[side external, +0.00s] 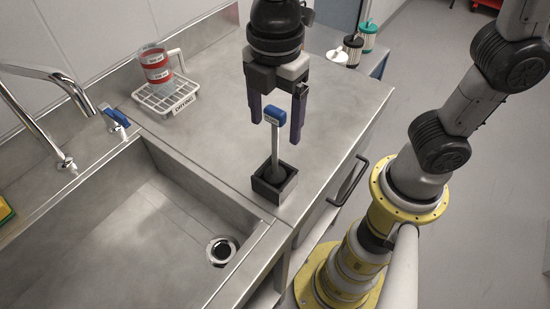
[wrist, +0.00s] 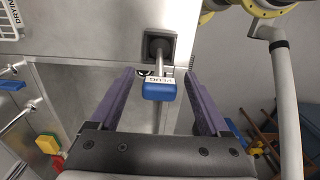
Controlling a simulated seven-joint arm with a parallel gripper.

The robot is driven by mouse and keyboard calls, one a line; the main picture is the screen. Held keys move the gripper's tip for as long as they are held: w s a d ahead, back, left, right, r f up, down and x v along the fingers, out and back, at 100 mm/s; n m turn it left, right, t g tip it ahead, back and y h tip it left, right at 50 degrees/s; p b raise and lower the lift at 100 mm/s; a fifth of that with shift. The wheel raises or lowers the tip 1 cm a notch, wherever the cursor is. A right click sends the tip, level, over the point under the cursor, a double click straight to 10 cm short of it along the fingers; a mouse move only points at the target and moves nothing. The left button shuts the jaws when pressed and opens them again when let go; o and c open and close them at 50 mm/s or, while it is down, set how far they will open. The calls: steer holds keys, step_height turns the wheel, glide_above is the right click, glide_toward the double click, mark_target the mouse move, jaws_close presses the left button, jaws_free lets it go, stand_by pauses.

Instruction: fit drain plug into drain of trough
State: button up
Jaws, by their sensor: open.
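The drain plug (side external: 273,145) stands upright in a small black square holder (side external: 274,183) on the steel counter. It has a grey stem and a blue top labelled "PLUG", which shows clearly in the wrist view (wrist: 159,90). My gripper (side external: 275,136) is open, with its purple fingers on either side of the blue top and not visibly touching it. In the wrist view the fingers (wrist: 162,77) are wide apart, with the blue top between them. The trough (side external: 150,230) is a steel sink left of the holder. Its round drain (side external: 221,250) lies open in the trough floor near the right wall.
A white drying rack (side external: 167,97) with a red-banded cup (side external: 155,65) stands at the back left. A tap (side external: 50,80) and a blue-handled valve (side external: 117,116) are beside the trough. Several lidded containers (side external: 353,48) stand at the back. A cabinet handle (side external: 350,182) juts from the counter's front.

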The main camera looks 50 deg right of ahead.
steer(key=shift+f, duration=0.8)
steer(key=shift+c, duration=0.3)
jaws_close()
